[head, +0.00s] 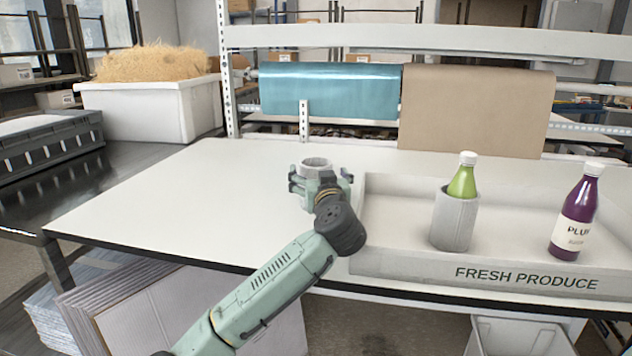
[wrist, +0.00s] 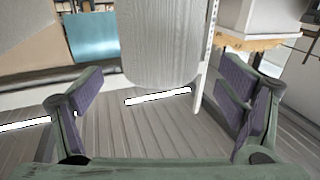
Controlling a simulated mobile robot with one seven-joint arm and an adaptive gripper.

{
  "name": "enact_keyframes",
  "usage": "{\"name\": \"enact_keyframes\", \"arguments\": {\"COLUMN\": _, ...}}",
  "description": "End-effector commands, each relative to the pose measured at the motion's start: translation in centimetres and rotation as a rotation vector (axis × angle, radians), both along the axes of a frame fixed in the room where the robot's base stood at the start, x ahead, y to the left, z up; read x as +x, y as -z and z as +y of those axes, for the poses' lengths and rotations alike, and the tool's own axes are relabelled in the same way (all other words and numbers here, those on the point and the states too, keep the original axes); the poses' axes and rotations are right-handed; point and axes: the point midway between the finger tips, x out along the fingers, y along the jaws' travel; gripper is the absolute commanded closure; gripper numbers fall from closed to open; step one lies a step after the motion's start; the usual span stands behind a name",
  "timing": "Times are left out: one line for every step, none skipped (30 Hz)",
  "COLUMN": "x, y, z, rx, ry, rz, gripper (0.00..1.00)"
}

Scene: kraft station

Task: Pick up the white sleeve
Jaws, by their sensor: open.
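A white sleeve (head: 316,164) shows partly behind my gripper (head: 320,183) on the white worktable, left of the produce tray. In the wrist view, the pale, faintly ribbed sleeve (wrist: 161,45) is at the top centre, between and beyond the fingers of my gripper (wrist: 166,92). The fingers are spread wide, with gaps on both sides of the sleeve, and they hold nothing. The arm hides the sleeve's lower part in the head view. A second, greyish-white sleeve (head: 454,224) stands in the tray around a green bottle (head: 463,180).
The tray (head: 530,279) marked FRESH PRODUCE also holds a purple bottle (head: 575,215). A rack with blue (head: 330,90) and brown (head: 475,110) rolls stands behind. A white bin of straw (head: 140,108) is at back left. The worktable's left part (head: 170,210) is clear.

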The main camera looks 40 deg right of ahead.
Motion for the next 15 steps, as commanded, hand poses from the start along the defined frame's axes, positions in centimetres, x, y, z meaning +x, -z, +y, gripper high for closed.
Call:
{"name": "enact_keyframes", "arguments": {"x": 0.5, "y": -0.5, "z": -0.2, "rx": 0.002, "ry": -0.003, "rz": -0.001, "gripper": 0.12}}
{"name": "enact_keyframes", "arguments": {"x": 0.9, "y": -0.7, "z": -0.3, "rx": 0.003, "ry": -0.004, "rz": -0.001, "gripper": 0.12}}
{"name": "enact_keyframes", "arguments": {"x": 1.5, "y": -0.9, "z": -0.6, "rx": 0.003, "ry": -0.004, "rz": -0.002, "gripper": 0.12}}
{"name": "enact_keyframes", "arguments": {"x": 1.9, "y": -1.1, "z": -0.9, "rx": 0.004, "ry": -0.005, "rz": -0.003, "gripper": 0.12}}
{"name": "enact_keyframes", "arguments": {"x": 2.3, "y": -1.2, "z": -1.1, "rx": 0.004, "ry": -0.004, "rz": -0.003, "gripper": 0.12}}
{"name": "enact_keyframes", "arguments": {"x": 2.8, "y": -1.2, "z": -1.4, "rx": 0.004, "ry": -0.005, "rz": -0.003, "gripper": 0.12}}
{"name": "enact_keyframes", "arguments": {"x": 3.2, "y": -1.0, "z": -1.7, "rx": 0.003, "ry": -0.004, "rz": -0.001, "gripper": 0.12}}
{"name": "enact_keyframes", "arguments": {"x": 3.4, "y": -0.9, "z": -1.9, "rx": 0.003, "ry": -0.002, "rz": -0.001, "gripper": 0.12}}
{"name": "enact_keyframes", "arguments": {"x": 3.8, "y": -0.8, "z": -2.1, "rx": 0.002, "ry": -0.003, "rz": -0.001, "gripper": 0.12}}
{"name": "enact_keyframes", "arguments": {"x": 4.0, "y": -0.8, "z": -2.2, "rx": 0.001, "ry": -0.002, "rz": 0.0, "gripper": 0.12}}
{"name": "enact_keyframes", "arguments": {"x": 4.2, "y": -0.7, "z": -2.3, "rx": 0.001, "ry": -0.002, "rz": 0.0, "gripper": 0.12}}
{"name": "enact_keyframes", "arguments": {"x": 4.3, "y": -0.6, "z": -2.4, "rx": 0.001, "ry": -0.002, "rz": 0.0, "gripper": 0.12}}
{"name": "enact_keyframes", "arguments": {"x": 4.4, "y": -0.6, "z": -2.4, "rx": 0.001, "ry": -0.001, "rz": 0.0, "gripper": 0.12}}
{"name": "enact_keyframes", "arguments": {"x": 4.4, "y": -0.5, "z": -2.4, "rx": 0.001, "ry": -0.001, "rz": 0.0, "gripper": 0.12}}
{"name": "enact_keyframes", "arguments": {"x": 4.4, "y": -0.5, "z": -2.4, "rx": 0.0, "ry": -0.001, "rz": 0.0, "gripper": 0.12}}
